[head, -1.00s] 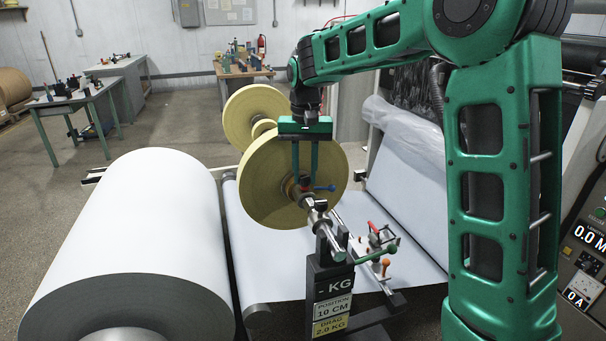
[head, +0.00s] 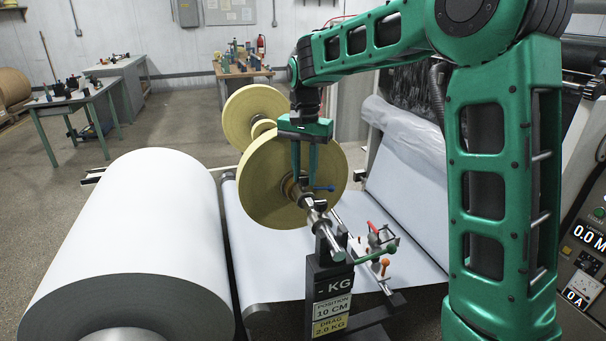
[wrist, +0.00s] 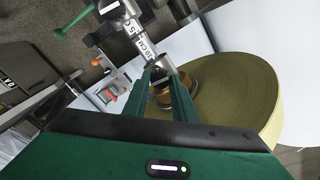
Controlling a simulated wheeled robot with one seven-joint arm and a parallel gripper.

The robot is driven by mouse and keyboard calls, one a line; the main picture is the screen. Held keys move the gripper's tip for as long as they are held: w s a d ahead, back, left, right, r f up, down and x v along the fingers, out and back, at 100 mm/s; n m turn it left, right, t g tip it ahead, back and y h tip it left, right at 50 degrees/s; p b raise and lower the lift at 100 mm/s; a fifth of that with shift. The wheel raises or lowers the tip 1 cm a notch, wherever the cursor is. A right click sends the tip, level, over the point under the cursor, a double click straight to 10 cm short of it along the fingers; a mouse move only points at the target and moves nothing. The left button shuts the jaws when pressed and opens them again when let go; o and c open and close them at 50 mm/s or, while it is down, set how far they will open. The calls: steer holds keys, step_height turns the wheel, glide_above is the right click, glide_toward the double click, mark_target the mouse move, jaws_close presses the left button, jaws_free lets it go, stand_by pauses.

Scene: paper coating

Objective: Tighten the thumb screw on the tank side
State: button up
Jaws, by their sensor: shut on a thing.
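My gripper (head: 305,186) points down at the shaft just in front of the near yellow disc (head: 268,205). Its two fingers are closed around a small part at the collar by the disc's hub, which I take to be the thumb screw; the fingers hide it. In the wrist view, my gripper (wrist: 160,78) has its tips at the metal shaft (wrist: 117,8), with the brass-coloured hub (wrist: 183,85) behind and between the fingers. A blue-tipped lever (head: 324,188) sticks out just right of the fingertips. No tank can be made out.
A dark stand (head: 329,275) with KG, position and drag labels carries the shaft's near end. A green-handled lever (head: 377,254) and an orange knob (head: 384,263) sit to its right. A large white paper roll (head: 130,230) lies left. A second yellow disc (head: 248,108) stands behind.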

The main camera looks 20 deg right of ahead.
mark_target(305, 176)
steer(key=o, duration=1)
steer(key=shift+o, duration=0.2)
steer(key=shift+r, duration=0.15)
step_height(305, 176, up, 10)
steer(key=shift+r, duration=0.25)
